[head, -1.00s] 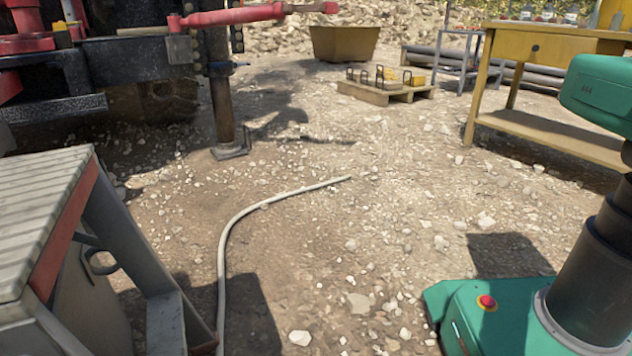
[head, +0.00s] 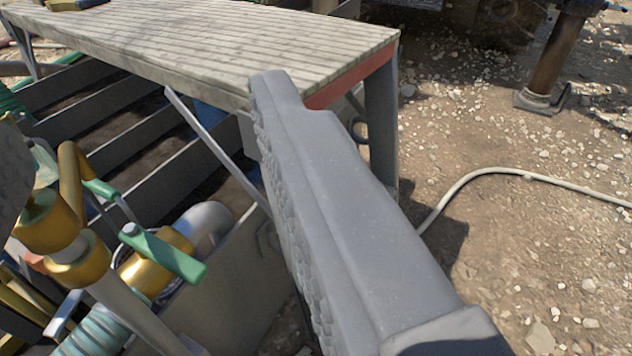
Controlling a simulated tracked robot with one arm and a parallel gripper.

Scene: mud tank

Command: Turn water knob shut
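A green T-shaped handle (head: 165,255) sits on a brass valve (head: 140,278) at the lower left. A second green handle (head: 100,190) is by a taller brass fitting (head: 65,240) to its left. I cannot tell which is the water knob. My gripper (head: 143,115) shows one large grey finger with a knobbly pad facing left. A dark grey shape at the left edge may be the other finger. The pad touches nothing visible, and the green handles lie left of it, apart from it in the picture.
A slatted grey platform (head: 230,35) with a red edge stands over the mud tank (head: 225,290), behind the valves. Grey slats and a ribbed pale hose (head: 90,335) crowd the left. A thin pale hose (head: 500,172) lies on open gravel at the right.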

